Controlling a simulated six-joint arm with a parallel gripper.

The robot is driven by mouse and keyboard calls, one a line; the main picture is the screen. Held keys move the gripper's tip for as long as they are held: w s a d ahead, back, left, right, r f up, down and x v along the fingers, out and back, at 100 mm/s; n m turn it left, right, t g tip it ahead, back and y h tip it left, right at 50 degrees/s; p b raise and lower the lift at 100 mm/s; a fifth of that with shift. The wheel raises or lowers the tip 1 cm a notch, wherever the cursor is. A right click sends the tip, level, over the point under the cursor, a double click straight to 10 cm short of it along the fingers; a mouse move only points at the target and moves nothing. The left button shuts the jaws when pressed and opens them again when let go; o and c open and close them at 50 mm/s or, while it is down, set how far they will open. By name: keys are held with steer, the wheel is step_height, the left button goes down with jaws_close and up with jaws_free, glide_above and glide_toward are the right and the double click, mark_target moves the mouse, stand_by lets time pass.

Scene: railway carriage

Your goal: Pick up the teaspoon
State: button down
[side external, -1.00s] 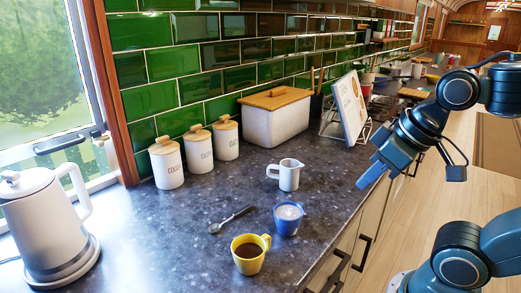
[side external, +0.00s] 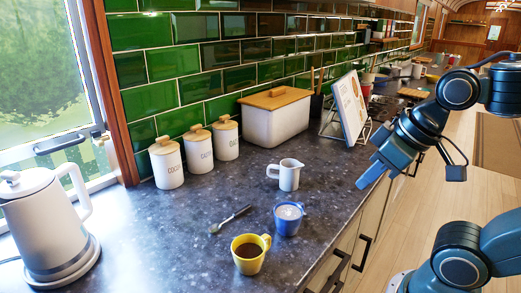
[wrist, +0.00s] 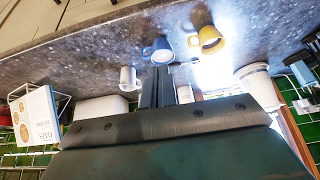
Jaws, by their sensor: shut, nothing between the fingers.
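The teaspoon (side external: 231,219) lies flat on the dark speckled counter, left of the blue mug (side external: 288,217) and behind the yellow mug (side external: 250,252). Its bowl end points toward the front left. My gripper (side external: 371,176) hangs at the right, over the counter's front edge, well apart from the teaspoon. It is shut and empty. In the wrist view my shut fingers (wrist: 158,88) point toward the mugs. A small part of the teaspoon may show there beside the blue mug, but it is too small to be sure.
Three lidded canisters (side external: 198,150), a bread bin (side external: 275,122) and a book on a stand (side external: 351,108) line the back. A white kettle (side external: 45,225) stands at left. Counter around the teaspoon's left is clear.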

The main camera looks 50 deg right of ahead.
stand_by(0.4)
steer(key=c, duration=1.3)
jaws_free()
steer(key=w+a+r+n+g+y, duration=0.2)
steer(key=w+n, duration=0.6)
steer(key=w, duration=0.8)
steer(key=w+d+f+n+g+y, duration=0.1)
steer(key=w+d+f+n, duration=0.1)
steer(key=w+f+n, duration=0.2)
steer(key=w+d+f+n+g+y, duration=0.1)
steer(key=w+f+n, duration=0.4)
steer(key=w, duration=0.5)
steer(key=shift+d+g+y, duration=0.3)
steer(key=shift+d+g, duration=0.3)
steer(key=shift+d, duration=0.3)
steer(key=shift+f, duration=0.15)
